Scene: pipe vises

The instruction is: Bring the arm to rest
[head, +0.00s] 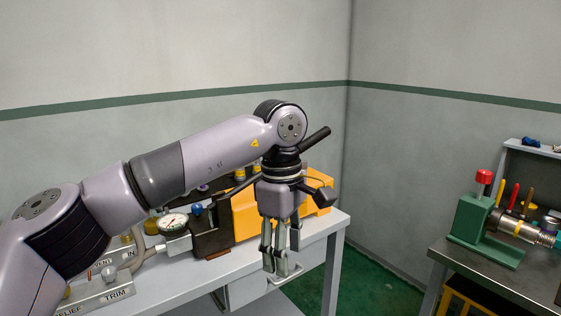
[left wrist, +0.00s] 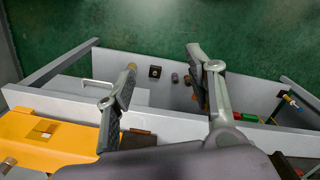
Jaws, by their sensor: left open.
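My left arm comes in from the left in the head view, reaches across above the grey bench (head: 215,285), and bends down at the wrist. My left gripper (head: 275,266) hangs pointing down near the bench's front edge, in front of an orange-yellow case (head: 245,217). In the left wrist view the two fingers of the left gripper (left wrist: 163,62) stand apart with nothing between them. Below them are the bench edge, shelf space and green floor (left wrist: 150,30). My right gripper is not in view.
A pressure gauge (head: 173,222) and pipe fittings stand on the bench, partly behind my arm. At the right, a second table (head: 490,275) carries a green vise (head: 478,232) holding a metal pipe. Green floor (head: 365,285) lies open between the tables.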

